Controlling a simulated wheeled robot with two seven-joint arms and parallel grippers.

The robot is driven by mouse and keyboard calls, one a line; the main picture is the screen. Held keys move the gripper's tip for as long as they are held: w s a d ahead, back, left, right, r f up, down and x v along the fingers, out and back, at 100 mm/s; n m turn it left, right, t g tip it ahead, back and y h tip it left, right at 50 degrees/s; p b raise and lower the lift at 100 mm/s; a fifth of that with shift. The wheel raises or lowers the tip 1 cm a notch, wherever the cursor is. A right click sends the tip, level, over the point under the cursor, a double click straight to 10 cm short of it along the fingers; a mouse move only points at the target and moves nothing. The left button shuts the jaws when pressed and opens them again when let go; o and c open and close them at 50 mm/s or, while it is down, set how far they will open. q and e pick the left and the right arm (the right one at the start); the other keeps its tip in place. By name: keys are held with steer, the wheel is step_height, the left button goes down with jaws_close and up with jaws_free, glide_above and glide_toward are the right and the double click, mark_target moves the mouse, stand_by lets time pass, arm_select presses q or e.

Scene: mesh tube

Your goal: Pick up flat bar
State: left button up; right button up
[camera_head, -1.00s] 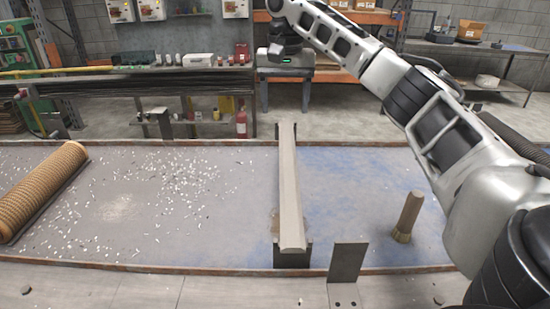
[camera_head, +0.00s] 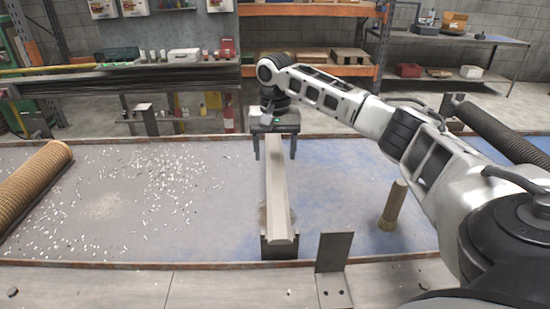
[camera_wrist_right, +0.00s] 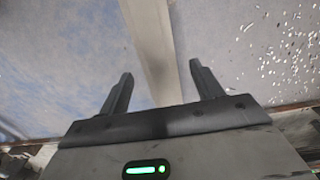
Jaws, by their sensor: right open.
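The flat bar (camera_head: 278,205) is a long, pale grey strip running from the back of the table towards the front. Its near end rests on a dark support (camera_head: 279,247); its far end is hidden behind my right gripper. My right gripper (camera_head: 274,157) points down over the bar's far part, one finger to each side of it. It is open and empty. In the right wrist view the bar (camera_wrist_right: 152,50) passes between the two spread fingers (camera_wrist_right: 158,88), apart from both. My left gripper is not in view.
A ribbed tan mesh roll (camera_head: 30,192) lies at the table's left. A wooden-handled brush (camera_head: 393,206) stands right of the bar. A dark upright bracket (camera_head: 333,252) stands at the front edge. Pale chips litter the table's left half.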

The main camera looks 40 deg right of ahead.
steer(key=shift+f, duration=0.3)
steer(key=c, duration=1.4)
steer(key=shift+w+r, duration=0.1)
steer(key=shift+r, duration=0.05)
jaws_close()
